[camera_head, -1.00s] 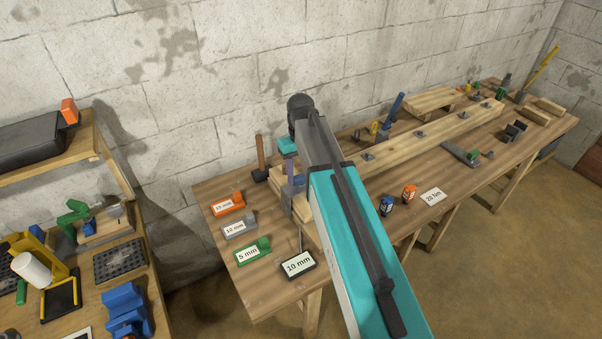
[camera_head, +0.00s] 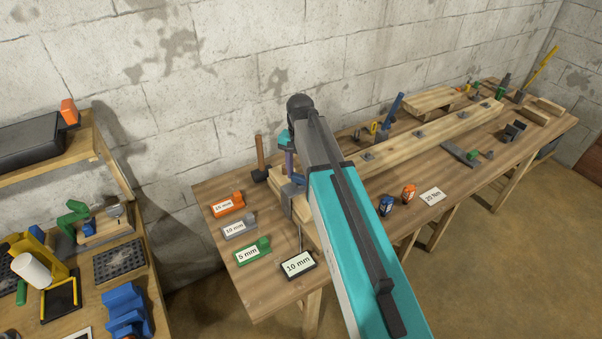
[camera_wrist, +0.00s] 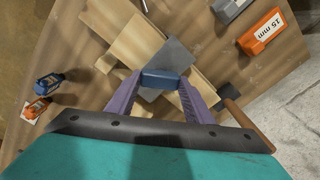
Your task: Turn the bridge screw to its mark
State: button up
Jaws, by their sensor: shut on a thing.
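The bridge screw shows in the wrist view as a short blue bar-shaped head (camera_wrist: 161,79) above a grey metal bridge piece (camera_wrist: 177,57). My gripper (camera_wrist: 160,82) has its two purple fingers on either end of the blue head, shut on it. In the head view my gripper (camera_head: 289,172) points down at the near left end of the long wooden beam (camera_head: 440,127), above the grey bridge piece (camera_head: 292,203). My arm hides part of that end. The screw's shaft and its mark cannot be made out.
Labelled blocks, orange (camera_head: 228,205), grey (camera_head: 239,228) and green (camera_head: 252,251), lie left of the beam. A black-framed "10 mm" sign (camera_head: 298,264) is in front.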

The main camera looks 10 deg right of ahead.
aim_at(300, 176)
jog(key=m, duration=0.7)
dwell(0.5)
jog(key=o, duration=1.1)
jog(key=shift+w, duration=0.1)
jog(key=shift+c, duration=0.2)
jog(key=shift+r, duration=0.15)
notch_tip(300, 176, up, 14)
jog(key=b, duration=0.3)
jog(key=shift+f, duration=0.25)
jog(key=shift+f, duration=0.1)
